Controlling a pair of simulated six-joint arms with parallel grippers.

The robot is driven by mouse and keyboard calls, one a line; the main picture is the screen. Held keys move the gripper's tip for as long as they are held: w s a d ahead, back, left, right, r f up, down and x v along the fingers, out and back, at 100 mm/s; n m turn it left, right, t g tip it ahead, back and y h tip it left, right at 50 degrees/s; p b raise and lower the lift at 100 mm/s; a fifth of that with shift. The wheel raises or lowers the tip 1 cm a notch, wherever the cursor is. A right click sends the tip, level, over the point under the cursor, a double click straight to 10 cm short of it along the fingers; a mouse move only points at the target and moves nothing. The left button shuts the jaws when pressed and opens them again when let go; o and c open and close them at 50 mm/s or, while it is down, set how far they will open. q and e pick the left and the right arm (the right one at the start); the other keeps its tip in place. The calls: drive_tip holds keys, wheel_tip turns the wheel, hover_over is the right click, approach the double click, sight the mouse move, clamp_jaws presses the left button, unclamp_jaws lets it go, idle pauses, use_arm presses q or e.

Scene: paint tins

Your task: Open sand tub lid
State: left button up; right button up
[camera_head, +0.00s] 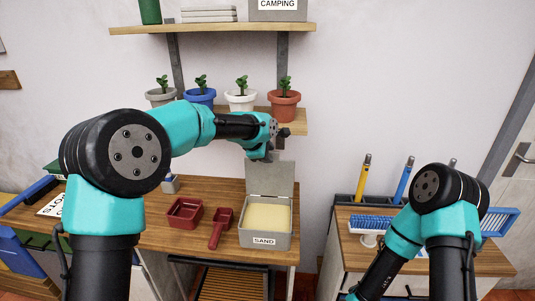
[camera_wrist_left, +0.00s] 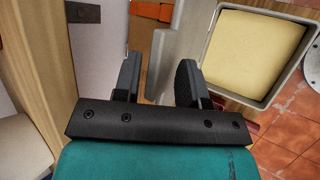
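The sand tub (camera_head: 280,240) is a grey box labelled SAND on the wooden bench, filled with pale yellow sand (camera_head: 267,217). Its grey lid (camera_head: 270,178) stands about upright at the tub's back edge, so the tub is open. My left gripper (camera_head: 282,143) is just above and behind the lid's top edge. In the left wrist view its fingers (camera_wrist_left: 158,82) are apart, with the lid (camera_wrist_left: 195,28) close by the right finger; whether they touch is unclear. The sand (camera_wrist_left: 250,45) shows at the upper right there. My right gripper is outside the head view.
A red tray (camera_head: 184,213) and a red scoop (camera_head: 219,228) lie left of the tub. Several potted plants stand on a low shelf (camera_head: 296,127) behind my left arm. A blue brush (camera_head: 372,223) lies on the right-hand cabinet, across a gap from the bench.

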use_arm(q)
drive_tip(key=shift+r, duration=0.1)
drive_tip(key=v, duration=1.7)
drive_tip(key=shift+s+a, duration=0.1)
drive_tip(key=shift+s, duration=0.05)
